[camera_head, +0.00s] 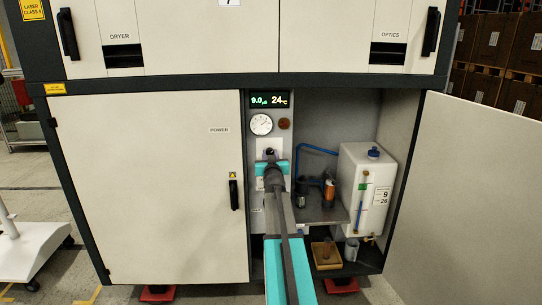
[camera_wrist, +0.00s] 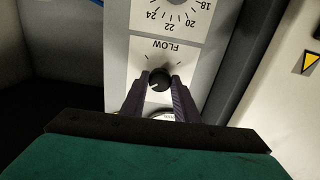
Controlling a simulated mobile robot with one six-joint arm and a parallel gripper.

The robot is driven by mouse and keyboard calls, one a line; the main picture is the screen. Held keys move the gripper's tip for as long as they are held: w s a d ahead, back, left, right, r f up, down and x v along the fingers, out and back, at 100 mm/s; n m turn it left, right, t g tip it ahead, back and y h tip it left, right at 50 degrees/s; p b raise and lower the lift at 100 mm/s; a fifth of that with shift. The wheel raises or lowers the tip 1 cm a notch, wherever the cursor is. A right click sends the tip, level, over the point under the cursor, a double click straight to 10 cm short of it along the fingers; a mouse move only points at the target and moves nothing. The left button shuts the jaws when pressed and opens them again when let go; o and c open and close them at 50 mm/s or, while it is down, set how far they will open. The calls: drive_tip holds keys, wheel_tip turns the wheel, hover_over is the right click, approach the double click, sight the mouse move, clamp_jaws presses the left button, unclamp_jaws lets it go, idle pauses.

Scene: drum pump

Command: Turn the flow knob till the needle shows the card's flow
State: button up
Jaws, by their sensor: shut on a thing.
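The black flow knob (camera_wrist: 159,79) sits under the upside-down word FLOW on a white panel in the wrist view. My gripper (camera_wrist: 161,86) is shut on it, a finger on each side. In the head view my gripper (camera_head: 271,160) reaches the panel and hides the knob. The round white gauge (camera_head: 261,124) is above it; its needle is too small to read surely. The lit display (camera_head: 270,100) above reads 9.0 and 24 °C. The card (camera_head: 382,196) on the white tank shows 9 and 26; its units are too small to read.
A numbered dial (camera_wrist: 174,14) is beside the flow knob. The white tank (camera_head: 363,216) stands right of my arm, by a grey shelf (camera_head: 318,214) with a blue hose and an orange-and-black item. The open cabinet door (camera_head: 466,195) is at the right, the closed POWER door (camera_head: 150,190) at the left.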

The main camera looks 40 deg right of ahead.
drive_tip(key=shift+m, duration=0.9)
drive_tip(key=shift+a, duration=0.1)
drive_tip(key=o, duration=1.1)
drive_tip(key=shift+w, duration=0.1)
drive_tip(key=shift+v, duration=6.9)
